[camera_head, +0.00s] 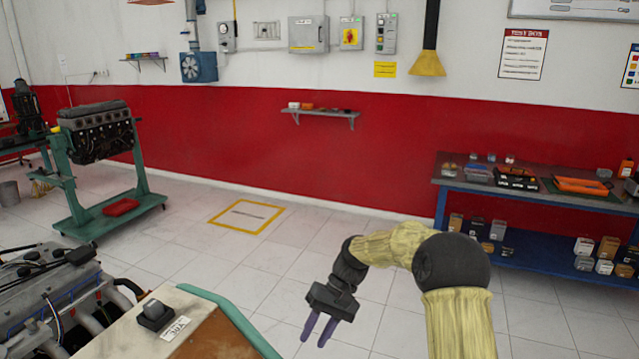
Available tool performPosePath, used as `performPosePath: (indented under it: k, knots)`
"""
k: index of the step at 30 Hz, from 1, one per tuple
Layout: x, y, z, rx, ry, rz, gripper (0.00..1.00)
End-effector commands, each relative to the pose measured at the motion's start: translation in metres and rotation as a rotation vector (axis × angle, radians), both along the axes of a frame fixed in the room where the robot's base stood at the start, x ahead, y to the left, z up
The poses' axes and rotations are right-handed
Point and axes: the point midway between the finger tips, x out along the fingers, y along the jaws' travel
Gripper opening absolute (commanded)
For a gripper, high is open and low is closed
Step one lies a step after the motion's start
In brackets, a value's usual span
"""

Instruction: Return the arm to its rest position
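My gripper (318,328) is at the lower middle of the head view, at the end of my yellow-sleeved arm. Its two purple fingers point down and stand apart, with nothing between them. The arm rises from the bottom edge, bends at a dark round joint and reaches to the left. The gripper hangs in front of the tiled floor, to the right of a wooden-sided cabinet (205,338) with a green edge. It appears to touch nothing.
An engine (50,300) fills the lower left. A black switch box (155,314) sits on the cabinet top. A blue bench (470,189) with parts stands at the right wall. A green engine stand (140,205) is at back left. The middle floor is clear.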

Motion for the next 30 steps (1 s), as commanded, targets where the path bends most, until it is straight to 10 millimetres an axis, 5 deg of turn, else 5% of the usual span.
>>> performPosePath:
  k: [11, 21, 30]
  knots:
    - [-0.072, -0.076, 0.017, -0.326, -0.276, -0.113, 0.31]
    - [-0.158, -0.143, 0.033, -0.489, -0.525, -0.218, 0.31]
    - [-0.192, -0.161, 0.034, -0.516, -0.614, -0.258, 0.31]
